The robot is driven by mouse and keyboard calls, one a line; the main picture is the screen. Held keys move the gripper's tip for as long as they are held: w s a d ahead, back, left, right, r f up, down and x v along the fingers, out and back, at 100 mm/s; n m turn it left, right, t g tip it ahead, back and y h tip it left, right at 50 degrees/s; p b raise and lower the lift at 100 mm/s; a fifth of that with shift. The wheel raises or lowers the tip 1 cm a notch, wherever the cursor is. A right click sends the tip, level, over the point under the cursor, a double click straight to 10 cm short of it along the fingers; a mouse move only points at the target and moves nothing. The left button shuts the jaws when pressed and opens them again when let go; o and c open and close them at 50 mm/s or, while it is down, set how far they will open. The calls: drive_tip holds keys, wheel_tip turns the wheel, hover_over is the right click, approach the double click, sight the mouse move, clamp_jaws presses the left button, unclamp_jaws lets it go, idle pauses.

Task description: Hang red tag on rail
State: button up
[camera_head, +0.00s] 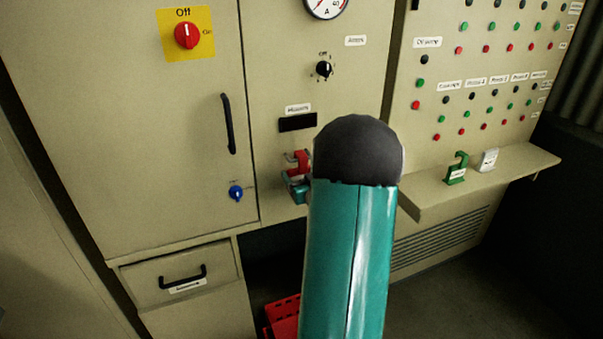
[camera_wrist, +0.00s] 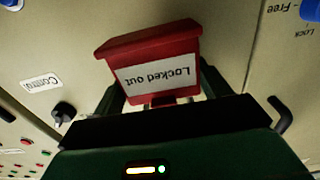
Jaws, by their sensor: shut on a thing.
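The red tag (camera_wrist: 150,44) carries a white label reading "Locked out", upside down in the wrist view. My gripper (camera_wrist: 163,100) is shut on its narrow end, with a dark finger on each side. In the head view the red tag (camera_head: 301,158) shows in front of the cabinet, left of my teal arm, and my gripper (camera_head: 296,181) is partly hidden by that arm. I see no separate rail; a beige ledge (camera_head: 430,199) juts out at the right, with a green tag (camera_head: 456,173) and a white tag (camera_head: 488,160) at its back.
A cabinet door with a black handle (camera_head: 228,123), a red switch (camera_head: 187,35) and a blue knob (camera_head: 236,192) stands at the left. A drawer (camera_head: 180,285) is below it. A red object (camera_head: 283,316) lies low in the middle. The ledge's front part is bare.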

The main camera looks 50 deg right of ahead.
drive_tip(key=o, duration=1)
drive_tip(key=shift+o, duration=0.2)
drive_tip(key=v, duration=1.3)
drive_tip(key=shift+s+a, duration=0.15)
drive_tip(key=shift+s, duration=0.2)
